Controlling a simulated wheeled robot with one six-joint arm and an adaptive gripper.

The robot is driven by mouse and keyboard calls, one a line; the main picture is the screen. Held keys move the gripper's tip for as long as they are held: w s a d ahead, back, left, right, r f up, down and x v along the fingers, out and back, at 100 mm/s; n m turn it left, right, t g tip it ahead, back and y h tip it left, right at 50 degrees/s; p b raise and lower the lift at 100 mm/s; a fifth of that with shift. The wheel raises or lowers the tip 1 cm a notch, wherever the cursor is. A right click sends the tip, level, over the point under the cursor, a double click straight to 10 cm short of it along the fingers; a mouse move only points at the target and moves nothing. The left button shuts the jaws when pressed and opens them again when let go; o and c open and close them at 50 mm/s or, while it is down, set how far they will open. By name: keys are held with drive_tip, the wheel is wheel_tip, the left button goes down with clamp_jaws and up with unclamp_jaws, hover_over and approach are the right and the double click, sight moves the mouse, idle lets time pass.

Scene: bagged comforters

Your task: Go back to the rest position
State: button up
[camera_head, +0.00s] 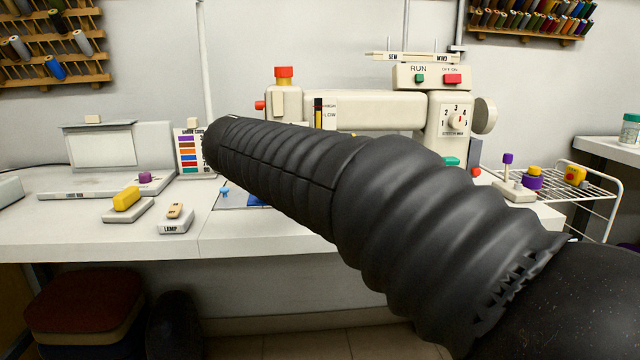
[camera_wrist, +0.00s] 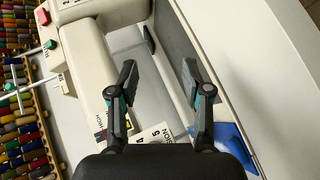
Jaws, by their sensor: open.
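My gripper (camera_wrist: 158,82) shows in the wrist view with its two fingers spread apart and nothing between them. It is hidden in the head view, where my black sleeved arm reaches from the lower right toward the back left over the table. The sewing machine (camera_head: 365,110) stands on the table behind my arm, and its pale body (camera_wrist: 95,60) also shows left of the fingers in the wrist view. A blue item (camera_wrist: 235,145) lies right of my gripper in the wrist view.
The white table (camera_head: 90,235) holds a lamp switch (camera_head: 175,218), a yellow block on a base (camera_head: 127,198) and a colour chart (camera_head: 190,150). A wire rack (camera_head: 600,190) stands at the right. Thread racks (camera_head: 530,18) hang on the wall. A red cushioned stool (camera_head: 85,300) is below the table.

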drive_tip(key=s+d+f+m+g+y+p, duration=0.4)
drive_tip(key=s+d+f, duration=0.5)
drive_tip(key=s+d, duration=0.45)
drive_tip(key=s+f+m+y, duration=0.1)
drive_tip(key=s+f+y, duration=0.1)
drive_tip(key=s+f, duration=0.2)
drive_tip(key=s+f+m+y+p, duration=0.1)
drive_tip(key=s+f, duration=0.4)
drive_tip(key=s, duration=0.5)
drive_tip(key=a+m+y, duration=0.1)
drive_tip(key=y, duration=0.1)
drive_tip(key=shift+s+y, duration=0.3)
drive_tip(key=shift+s, duration=0.05)
